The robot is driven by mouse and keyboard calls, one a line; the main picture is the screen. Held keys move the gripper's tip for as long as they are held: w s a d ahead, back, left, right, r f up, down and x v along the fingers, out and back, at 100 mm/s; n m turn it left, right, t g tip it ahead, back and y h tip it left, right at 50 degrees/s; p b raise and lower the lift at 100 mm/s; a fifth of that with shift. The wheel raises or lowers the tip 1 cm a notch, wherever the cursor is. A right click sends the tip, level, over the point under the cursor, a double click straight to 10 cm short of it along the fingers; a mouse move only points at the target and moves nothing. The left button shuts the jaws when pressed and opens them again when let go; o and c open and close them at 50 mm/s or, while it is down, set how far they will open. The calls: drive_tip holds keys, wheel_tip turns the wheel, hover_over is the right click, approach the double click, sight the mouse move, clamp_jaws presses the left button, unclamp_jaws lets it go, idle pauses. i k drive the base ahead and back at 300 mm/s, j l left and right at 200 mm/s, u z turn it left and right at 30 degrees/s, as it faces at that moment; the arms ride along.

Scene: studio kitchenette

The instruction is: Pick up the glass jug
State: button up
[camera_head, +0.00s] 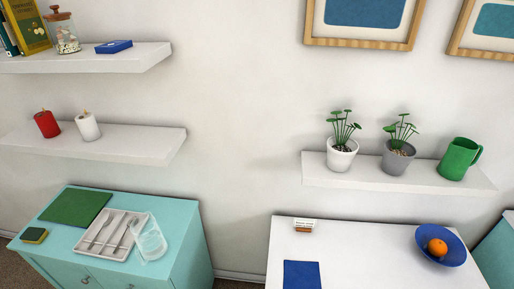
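The glass jug (150,243) is clear and see-through. It stands on the right part of the turquoise cabinet top, close to the right edge of a white cutlery tray (92,243) and partly in front of it in the picture. I cannot tell whether the jug and the tray touch. My gripper is not in view.
A green board (76,207) and a small yellow-and-dark sponge (34,236) lie on the turquoise cabinet (178,222). A white shelf (130,143) with red and white candles hangs above. A white table (365,240) with a blue bowl (455,243) stands right, past a gap.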

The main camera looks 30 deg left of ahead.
sight(152, 245)
drive_tip(key=u, duration=2.3)
drive_tip(key=i+j, duration=0.25)
drive_tip(key=i, duration=0.25)
drive_tip(key=i+j+z, duration=0.15)
drive_tip(key=i, duration=0.35)
drive_tip(key=j, duration=0.15)
